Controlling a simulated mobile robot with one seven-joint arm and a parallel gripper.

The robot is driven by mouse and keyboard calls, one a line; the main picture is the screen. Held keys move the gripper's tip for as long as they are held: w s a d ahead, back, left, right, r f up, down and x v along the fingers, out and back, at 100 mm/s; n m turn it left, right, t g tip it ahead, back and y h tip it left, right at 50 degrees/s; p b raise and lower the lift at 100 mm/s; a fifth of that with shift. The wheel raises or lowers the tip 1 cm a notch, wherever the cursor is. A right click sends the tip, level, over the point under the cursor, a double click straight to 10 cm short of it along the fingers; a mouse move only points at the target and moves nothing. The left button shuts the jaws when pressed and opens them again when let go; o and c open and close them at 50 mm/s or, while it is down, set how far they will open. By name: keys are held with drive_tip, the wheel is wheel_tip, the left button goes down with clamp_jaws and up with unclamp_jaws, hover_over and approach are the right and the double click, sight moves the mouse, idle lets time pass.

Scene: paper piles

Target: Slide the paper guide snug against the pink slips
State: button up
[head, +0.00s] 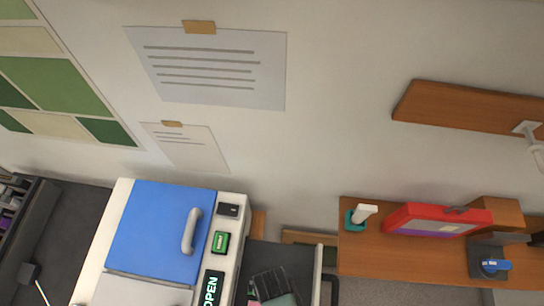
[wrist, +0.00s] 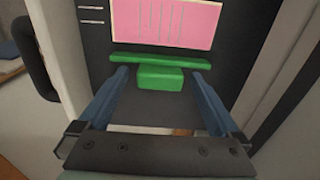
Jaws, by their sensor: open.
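The pink slips (wrist: 168,22) lie on a dark tray (wrist: 95,45) at the top of the wrist view. The green paper guide (wrist: 160,68) is a thin bar with a block-shaped tab on its near side. It lies just below the pink slips, with a narrow dark gap between them. My gripper (wrist: 160,72) is open, its two blue fingers on either side of the green tab, their tips close to the bar. I cannot tell whether the fingers touch the guide. The slips and guide cannot be made out in the head view.
In the head view, a white machine with a blue lid (head: 160,235) and grey handle stands at lower left. A wooden shelf (head: 400,262) with a red box (head: 437,220) is at right. Pale side walls (wrist: 245,75) flank the tray in the wrist view.

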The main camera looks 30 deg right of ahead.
wheel_tip(320, 180, up, 12)
drive_tip(key=shift+r, duration=0.25)
idle(0.3)
drive_tip(key=shift+w+f, duration=0.15)
drive_tip(key=shift+w, duration=0.05)
drive_tip(key=c, duration=0.3)
drive_tip(key=shift+g+y, duration=0.4)
drive_tip(key=shift+g, duration=0.2)
drive_tip(key=w, duration=0.1)
drive_tip(key=w+d+f+b, duration=0.1)
drive_tip(key=w+f, duration=0.1)
drive_tip(key=w, duration=0.1)
drive_tip(key=shift+d+b, duration=0.3)
drive_tip(key=c, duration=0.8)
drive_tip(key=shift+g+y, duration=0.3)
drive_tip(key=shift+g, duration=0.2)
drive_tip(key=w+d, duration=0.1)
drive_tip(key=w+d+b, duration=0.1)
drive_tip(key=w+d, duration=0.1)
drive_tip(key=shift+w, duration=0.25)
clamp_jaws()
drive_tip(key=x, duration=0.9)
drive_tip(key=shift+d, duration=0.2)
drive_tip(key=s+a+p, duration=0.1)
drive_tip(key=s+p, duration=0.1)
drive_tip(key=shift+s+a+f, duration=0.1)
drive_tip(key=shift+s+a, duration=0.25)
drive_tip(key=shift+s+a+f, duration=0.15)
drive_tip(key=shift+s+a, duration=0.15)
drive_tip(key=shift+s, duration=0.05)
